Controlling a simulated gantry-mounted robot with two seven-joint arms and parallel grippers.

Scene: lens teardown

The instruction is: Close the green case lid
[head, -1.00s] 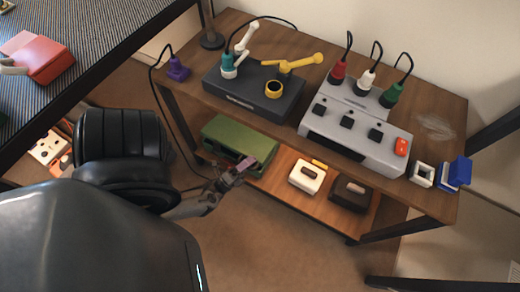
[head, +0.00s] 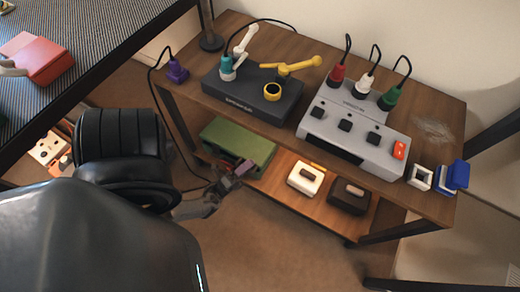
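The green case (head: 236,142) sits on the lower shelf, at its left end. Its top shows as a flat green surface under the edge of the upper shelf. My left gripper (head: 243,168) is at the front right of the case, with its fingertips close to the case's front side. I cannot tell whether they touch it. The fingers are small and dark here, and whether they are open or shut does not show. The front of the case is partly hidden by the gripper. My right gripper is not in view.
A white box (head: 305,178) and a dark brown box (head: 349,195) stand on the lower shelf (head: 274,184) to the right. The upper shelf (head: 190,92) overhangs, carrying a dark device (head: 250,100) and a grey power unit (head: 345,128). A black cable hangs at the left.

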